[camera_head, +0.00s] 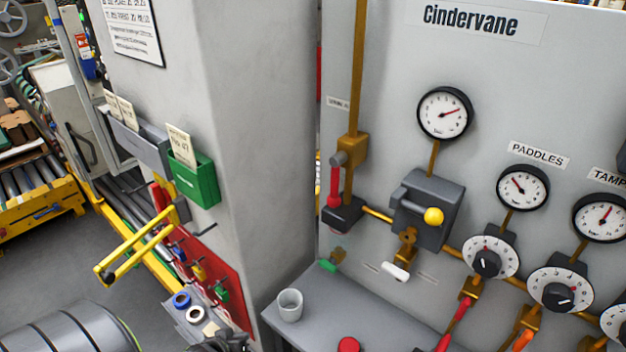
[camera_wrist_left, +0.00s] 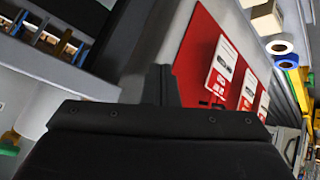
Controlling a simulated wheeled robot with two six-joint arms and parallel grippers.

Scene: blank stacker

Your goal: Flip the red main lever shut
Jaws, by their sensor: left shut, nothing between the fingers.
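A red lever (camera_head: 334,187) hangs straight down from a valve on the vertical brass pipe (camera_head: 356,80) at the left of the grey panel, in the head view. It lies roughly along the pipe, above a dark block (camera_head: 343,213). My left gripper (camera_head: 228,340) shows only as a dark shape at the bottom edge, well below and left of the red lever. In the left wrist view my left gripper (camera_wrist_left: 163,85) is shut and empty, and the red lever cannot be made out. My right gripper is not in view.
A grey shelf (camera_head: 385,320) with a cup (camera_head: 290,304) stands below the panel. Gauges and dials fill the right. A grey pillar (camera_head: 245,130) and a red board (camera_head: 215,285) stand left.

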